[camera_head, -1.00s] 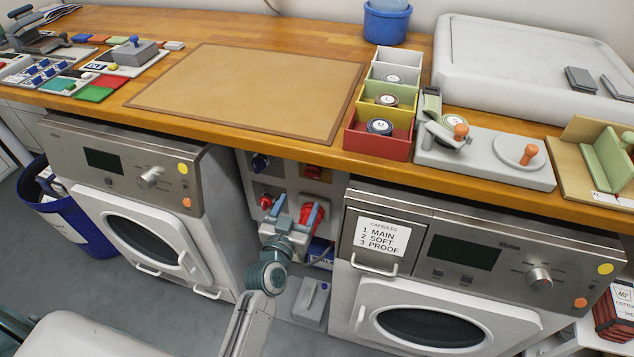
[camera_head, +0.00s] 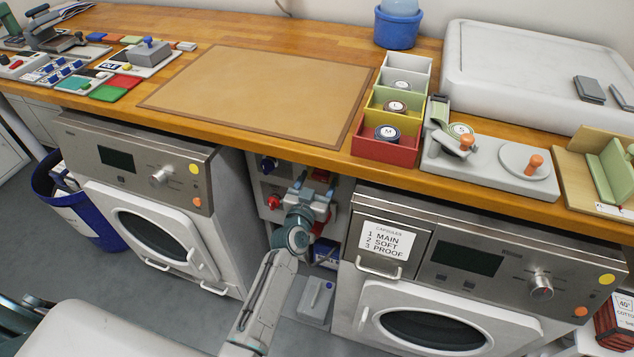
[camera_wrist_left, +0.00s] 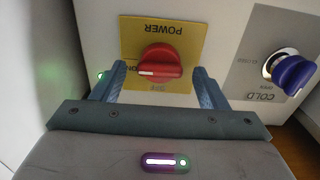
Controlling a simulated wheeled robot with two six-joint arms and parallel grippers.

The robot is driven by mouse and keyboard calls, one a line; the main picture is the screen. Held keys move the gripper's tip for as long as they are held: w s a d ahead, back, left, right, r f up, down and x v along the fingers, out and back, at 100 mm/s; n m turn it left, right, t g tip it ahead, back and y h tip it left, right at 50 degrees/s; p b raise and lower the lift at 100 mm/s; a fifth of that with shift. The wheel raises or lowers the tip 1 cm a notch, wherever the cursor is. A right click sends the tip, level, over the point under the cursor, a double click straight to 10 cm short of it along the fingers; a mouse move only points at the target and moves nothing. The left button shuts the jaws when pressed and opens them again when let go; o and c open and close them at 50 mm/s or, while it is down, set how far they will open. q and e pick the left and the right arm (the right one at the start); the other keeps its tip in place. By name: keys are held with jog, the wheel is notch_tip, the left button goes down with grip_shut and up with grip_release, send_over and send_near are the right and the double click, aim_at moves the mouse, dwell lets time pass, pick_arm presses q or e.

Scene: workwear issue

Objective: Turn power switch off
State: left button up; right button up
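The power switch is a red round knob (camera_wrist_left: 160,64) on a yellow plate (camera_wrist_left: 187,40) marked POWER, upside down in the left wrist view. Its white line lies nearly level and points left at the ON mark; OFF is printed below the knob. In the head view the switch (camera_head: 322,175) shows small under the counter edge, between the two machines. My left gripper (camera_wrist_left: 160,70) is open, one finger on each side of the knob with visible gaps. In the head view this gripper (camera_head: 312,188) is just in front of the panel. My right gripper is not in view.
A blue COLD knob (camera_wrist_left: 291,74) sits beside the switch, also visible in the head view (camera_head: 268,164). A red knob (camera_head: 273,202) is lower left on the panel. The left machine (camera_head: 140,165) and right machine (camera_head: 480,265) flank the gap. The counter edge (camera_head: 235,148) overhangs it.

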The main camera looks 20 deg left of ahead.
pick_arm(q)
jog(key=c, duration=0.9)
